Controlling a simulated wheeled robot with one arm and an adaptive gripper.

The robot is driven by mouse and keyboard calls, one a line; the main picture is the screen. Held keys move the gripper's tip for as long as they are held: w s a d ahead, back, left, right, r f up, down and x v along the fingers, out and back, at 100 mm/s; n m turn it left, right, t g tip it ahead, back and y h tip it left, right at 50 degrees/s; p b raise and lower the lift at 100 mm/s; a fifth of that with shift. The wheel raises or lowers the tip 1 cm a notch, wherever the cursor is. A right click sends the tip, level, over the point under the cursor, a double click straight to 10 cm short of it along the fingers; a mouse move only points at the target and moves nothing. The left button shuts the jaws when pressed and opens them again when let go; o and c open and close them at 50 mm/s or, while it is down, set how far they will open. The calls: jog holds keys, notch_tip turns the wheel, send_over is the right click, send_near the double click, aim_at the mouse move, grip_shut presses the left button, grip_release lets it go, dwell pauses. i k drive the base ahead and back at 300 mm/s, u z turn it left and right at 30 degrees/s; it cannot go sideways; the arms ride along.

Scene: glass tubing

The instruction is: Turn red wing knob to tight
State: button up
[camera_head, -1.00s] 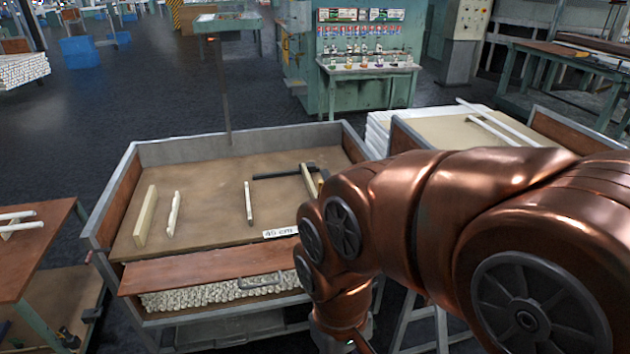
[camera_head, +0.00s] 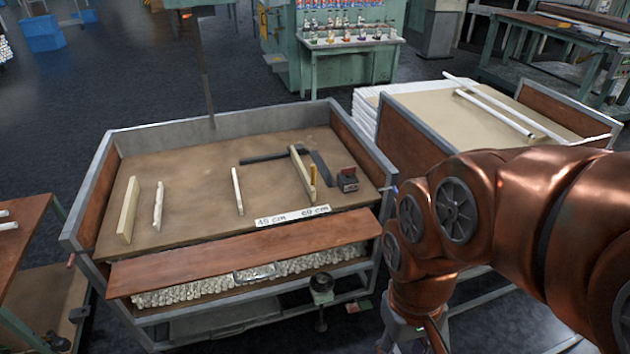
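I cannot pick out a red wing knob for certain. A small red part (camera_head: 71,260) shows at the left side of the workbench (camera_head: 165,146), too small to make out its shape. A small dark block with a reddish top (camera_head: 348,180) sits at the right of the bench top; I cannot tell whether it carries a knob. My copper-coloured arm reaches in from the right and bends down beside the bench's right front corner. My gripper does not show; the arm's lower end runs toward the bottom edge of the picture.
On the bench lie pale strips (camera_head: 128,210), dark bars (camera_head: 322,168) and a white "45 cm / 60 cm" label (camera_head: 292,215). Below the front board (camera_head: 240,255) is a row of whitish pieces, with a dark round fitting (camera_head: 321,287). Another bench (camera_head: 440,105) stands behind my arm.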

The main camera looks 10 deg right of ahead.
aim_at(348, 171)
jog(key=z, duration=0.05)
jog(key=i, duration=1)
jog(key=u, duration=0.4)
